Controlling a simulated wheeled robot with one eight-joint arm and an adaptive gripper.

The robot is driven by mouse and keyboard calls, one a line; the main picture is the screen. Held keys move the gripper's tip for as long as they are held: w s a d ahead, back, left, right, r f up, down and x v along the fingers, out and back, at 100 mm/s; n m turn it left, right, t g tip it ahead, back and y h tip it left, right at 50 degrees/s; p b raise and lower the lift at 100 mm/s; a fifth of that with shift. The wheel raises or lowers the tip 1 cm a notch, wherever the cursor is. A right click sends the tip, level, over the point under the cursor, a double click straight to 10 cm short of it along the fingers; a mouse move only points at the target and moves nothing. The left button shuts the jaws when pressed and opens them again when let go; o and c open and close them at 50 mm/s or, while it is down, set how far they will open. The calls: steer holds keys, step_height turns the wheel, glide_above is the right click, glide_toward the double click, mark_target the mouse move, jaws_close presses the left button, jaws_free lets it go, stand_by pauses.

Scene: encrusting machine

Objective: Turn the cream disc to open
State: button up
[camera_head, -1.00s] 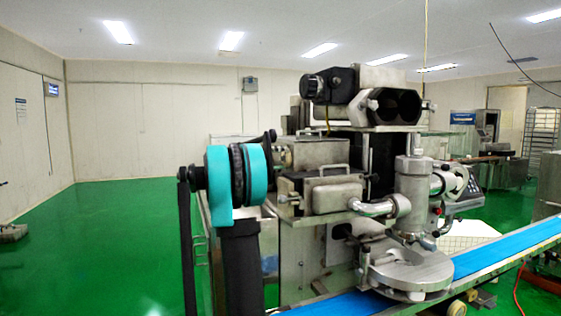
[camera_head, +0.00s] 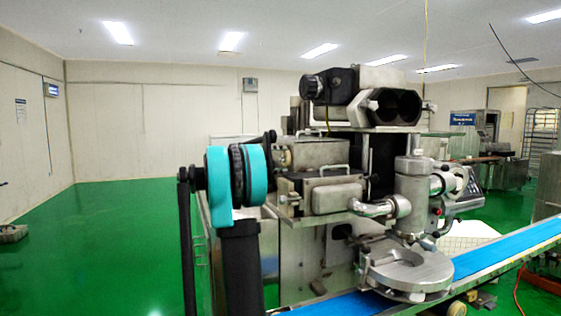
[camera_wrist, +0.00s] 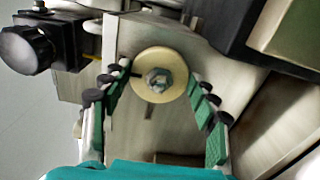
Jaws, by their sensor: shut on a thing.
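The cream disc (camera_wrist: 146,88) is round with a metal hex nut and bolt at its centre. It sits on a grey metal face of the machine, in the upper middle of the wrist view. My gripper (camera_wrist: 161,76) has one green-padded finger on each side of the disc, with the fingertips at its left and right edges. It is shut on the disc. In the head view my gripper and the disc are hidden. The encrusting machine (camera_head: 318,240) stands right of centre there, partly behind my arm.
A black knob (camera_wrist: 27,48) stands out at the upper left of the wrist view. A dark box-shaped part is close at the upper right. In the head view a blue conveyor belt (camera_head: 500,247) runs along the machine's front. Green floor (camera_head: 110,235) is open at the left.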

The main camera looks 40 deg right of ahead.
steer(key=o, duration=1.2)
steer(key=shift+c, duration=0.2)
steer(key=v, duration=1.2)
steer(key=shift+f, duration=0.1)
